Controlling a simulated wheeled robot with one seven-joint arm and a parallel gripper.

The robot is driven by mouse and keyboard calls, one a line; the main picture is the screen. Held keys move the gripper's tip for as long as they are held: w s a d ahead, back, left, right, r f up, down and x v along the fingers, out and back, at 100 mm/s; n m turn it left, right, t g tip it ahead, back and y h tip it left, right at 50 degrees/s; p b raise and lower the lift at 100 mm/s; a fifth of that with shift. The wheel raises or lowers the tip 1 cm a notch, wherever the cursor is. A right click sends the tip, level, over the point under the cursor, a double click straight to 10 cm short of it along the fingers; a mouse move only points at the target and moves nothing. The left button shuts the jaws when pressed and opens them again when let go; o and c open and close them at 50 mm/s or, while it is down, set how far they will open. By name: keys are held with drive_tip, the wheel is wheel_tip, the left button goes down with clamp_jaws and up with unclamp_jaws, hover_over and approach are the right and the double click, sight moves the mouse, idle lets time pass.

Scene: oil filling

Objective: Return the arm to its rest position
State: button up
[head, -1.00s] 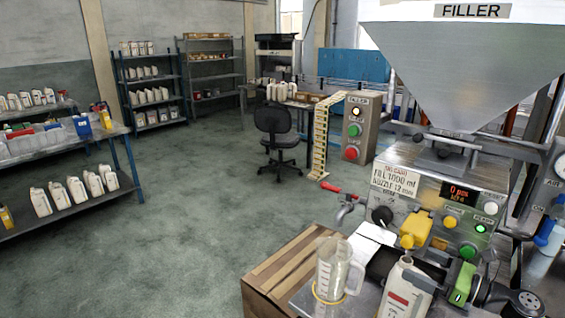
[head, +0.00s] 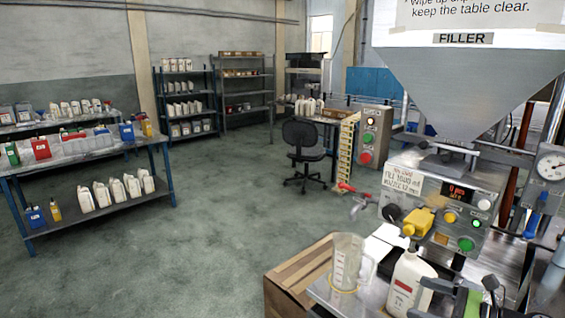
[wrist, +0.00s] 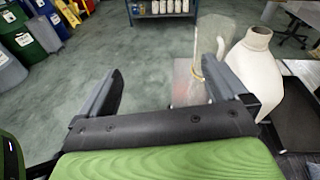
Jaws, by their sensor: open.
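My gripper (wrist: 168,75) is open and empty in the wrist view, with a finger at each side of a dark bar and a green body below. A white bottle (wrist: 254,68) stands just beyond and right of the right finger, apart from it as far as I can tell. A clear measuring jug (wrist: 210,42) shows behind that finger, partly hidden by it. In the head view the bottle (head: 408,282) with its red label and the jug (head: 347,262) stand upright side by side at the bench front. Dark and grey parts at the lower right may be my arm.
The filler machine (head: 445,195) with its yellow nozzle (head: 418,224) and hopper (head: 455,85) rises behind the bottle. A wooden crate (head: 290,280) stands left of the bench. A chair (head: 303,150) and loaded shelves (head: 95,205) are farther off. The floor (head: 215,235) between is clear.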

drive_tip(key=s+a+f+n+g+h+p, duration=0.1)
drive_tip(key=s+a+f+n+g+h, duration=0.15)
drive_tip(key=a+n+g, duration=0.45)
drive_tip(key=s+a+f+n+g+h, duration=0.1)
drive_tip(key=s+a+n+g+h, duration=0.3)
drive_tip(key=a, duration=0.6)
drive_tip(key=s+a+r+n+t+h+p, duration=0.1)
drive_tip(key=s+r+n+t+h, duration=0.1)
drive_tip(key=s+r+n, duration=0.4)
drive_tip(key=s+r+n+t+h+p, duration=0.1)
drive_tip(key=s+r+n+t+h, duration=0.2)
drive_tip(key=s+r+n, duration=0.4)
drive_tip(key=s+n, duration=0.1)
drive_tip(key=s, duration=0.6)
drive_tip(key=shift+s+a+t, duration=0.25)
drive_tip(key=shift+a+t, duration=0.15)
